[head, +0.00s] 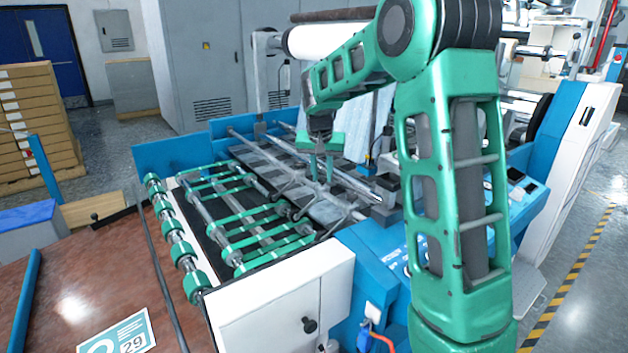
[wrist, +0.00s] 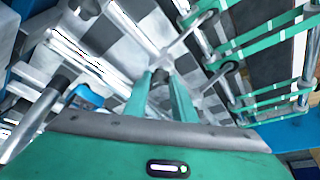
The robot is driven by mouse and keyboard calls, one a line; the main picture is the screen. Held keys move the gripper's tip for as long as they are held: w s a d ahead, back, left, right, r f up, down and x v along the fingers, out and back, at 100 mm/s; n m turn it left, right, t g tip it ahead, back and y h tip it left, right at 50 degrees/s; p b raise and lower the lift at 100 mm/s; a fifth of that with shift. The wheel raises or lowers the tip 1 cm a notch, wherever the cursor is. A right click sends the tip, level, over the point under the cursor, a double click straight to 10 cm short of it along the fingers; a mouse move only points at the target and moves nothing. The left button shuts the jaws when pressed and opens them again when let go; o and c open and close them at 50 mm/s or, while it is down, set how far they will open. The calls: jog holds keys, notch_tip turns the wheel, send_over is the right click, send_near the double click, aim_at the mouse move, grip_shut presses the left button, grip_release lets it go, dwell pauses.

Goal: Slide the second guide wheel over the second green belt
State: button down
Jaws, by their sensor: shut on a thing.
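My gripper (head: 321,178) is over the metal bars at the back of the belt frame, fingers pointing down. In the wrist view its fingers (wrist: 162,95) are closed about a dark knob (wrist: 161,76) on a guide wheel's holder. A thin rod runs from there toward a small dark-rimmed guide wheel (wrist: 208,18) close to a green belt. Another guide wheel (wrist: 231,67) stands beside a green belt (wrist: 228,48). Several green belts (head: 245,215) run across the frame in the head view. I cannot tell for certain which wheel and belt are the second ones.
Long metal bars (head: 250,150) cross the machine around my gripper. A white side cabinet (head: 275,310) and blue panels (head: 170,150) border the belt frame. A brown table (head: 60,290) with a card (head: 118,335) is at the left. Green rollers (head: 183,258) line the near edge.

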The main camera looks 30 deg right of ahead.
jog(key=shift+w+a+r, duration=0.1)
jog(key=shift+w, duration=0.05)
jog(key=c, duration=1.5)
grip_release()
jog(key=v, duration=1)
jog(key=shift+a+r, duration=0.1)
jog(key=shift+r, duration=0.15)
jog(key=shift+s, duration=0.25)
